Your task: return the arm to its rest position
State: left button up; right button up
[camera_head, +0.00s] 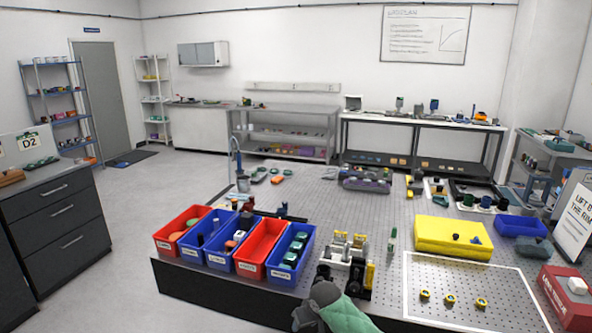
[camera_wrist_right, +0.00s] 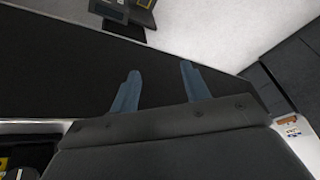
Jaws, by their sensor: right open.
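My right gripper (camera_wrist_right: 160,68) shows in the right wrist view with its two blue-grey fingers apart and nothing between them. A plain black surface lies behind the fingers. In the head view, a grey and green part of my right arm (camera_head: 345,312) comes in at the bottom centre, in front of the perforated table's near edge. The fingers cannot be made out clearly there. My left gripper is in neither view.
The perforated table (camera_head: 350,220) carries red and blue bins (camera_head: 262,247), a black-and-yellow device (camera_head: 346,262) close to my arm, a yellow block (camera_head: 452,236) and a red box (camera_head: 568,298). A dark drawer cabinet (camera_head: 58,240) stands left; floor between is clear.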

jog(key=s+d+f+m+b, duration=0.1)
jog(key=s+d+f, duration=0.2)
jog(key=s+f, duration=0.65)
jog(key=s+d+f+b, duration=0.15)
jog(key=s+f, duration=0.25)
jog(key=f, duration=1.1)
jog(key=s+d+f+m+b, duration=0.1)
jog(key=s+d+f, duration=0.3)
jog(key=s+f, duration=0.55)
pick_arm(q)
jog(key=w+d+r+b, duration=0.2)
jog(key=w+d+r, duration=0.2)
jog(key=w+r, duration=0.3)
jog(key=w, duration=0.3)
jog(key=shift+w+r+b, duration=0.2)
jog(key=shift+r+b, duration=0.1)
pick_arm(e)
jog(key=s+d+f+g+h, duration=0.1)
jog(key=s+d+f, duration=0.3)
jog(key=s+f, duration=0.7)
jog(key=s+d+f+g+h, duration=0.1)
jog(key=s+d+f, duration=0.3)
jog(key=s+f, duration=0.6)
jog(key=s, duration=0.7)
jog(key=shift+f+h, duration=0.3)
jog(key=shift+f, duration=0.1)
jog(key=shift+w+d, duration=0.15)
